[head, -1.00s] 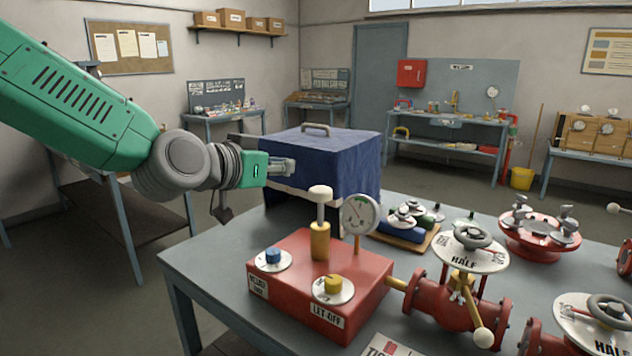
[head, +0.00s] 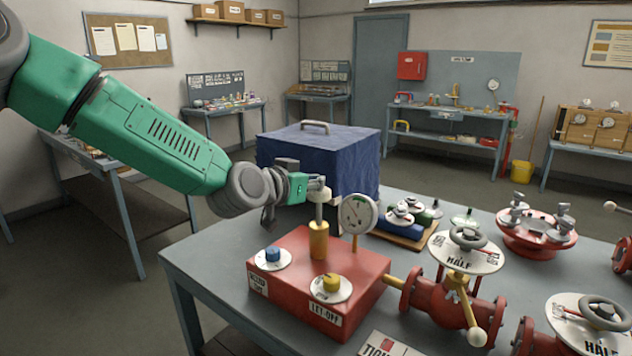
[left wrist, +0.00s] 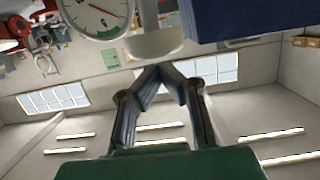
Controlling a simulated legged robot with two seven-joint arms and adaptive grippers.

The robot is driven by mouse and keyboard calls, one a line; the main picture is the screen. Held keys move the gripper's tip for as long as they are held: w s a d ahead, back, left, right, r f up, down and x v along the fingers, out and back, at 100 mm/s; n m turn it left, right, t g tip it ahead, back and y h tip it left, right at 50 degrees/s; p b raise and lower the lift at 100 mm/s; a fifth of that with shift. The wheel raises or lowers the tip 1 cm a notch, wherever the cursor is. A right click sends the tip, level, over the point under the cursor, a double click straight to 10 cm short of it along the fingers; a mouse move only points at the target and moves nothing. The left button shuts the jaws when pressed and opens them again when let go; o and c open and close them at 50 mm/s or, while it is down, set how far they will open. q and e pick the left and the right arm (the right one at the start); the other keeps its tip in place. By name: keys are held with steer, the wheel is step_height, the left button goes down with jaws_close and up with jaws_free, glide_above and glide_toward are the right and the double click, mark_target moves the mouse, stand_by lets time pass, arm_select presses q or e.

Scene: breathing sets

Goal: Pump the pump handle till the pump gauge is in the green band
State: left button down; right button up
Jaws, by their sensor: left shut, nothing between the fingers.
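The pump is a red box (head: 350,278) on the table, with a yellow collar (head: 318,241) and a grey rod rising from it. The pump handle is the rod's pale knob (head: 313,197), partly covered by my gripper. My left gripper (head: 319,183) is shut and empty at the top of the knob. In the left wrist view the closed fingertips (left wrist: 160,70) are close to the knob (left wrist: 155,42); contact is unclear. The pump gauge (head: 357,214) is a round white dial just right of the rod, with a dark needle. My right gripper is out of view.
On the pump's top are a blue knob (head: 272,255) and a yellow knob (head: 331,284) labelled LET-OFF. A blue covered box (head: 335,160) stands behind. Red valves (head: 440,304) with handwheels crowd the right.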

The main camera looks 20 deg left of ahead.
arm_select(q)
steer(key=shift+a+f, duration=0.1)
steer(key=shift+f, duration=0.3)
step_height(320, 180, down, 5)
steer(key=b, duration=0.3)
steer(key=shift+s, duration=0.1)
steer(key=shift+r, duration=0.1)
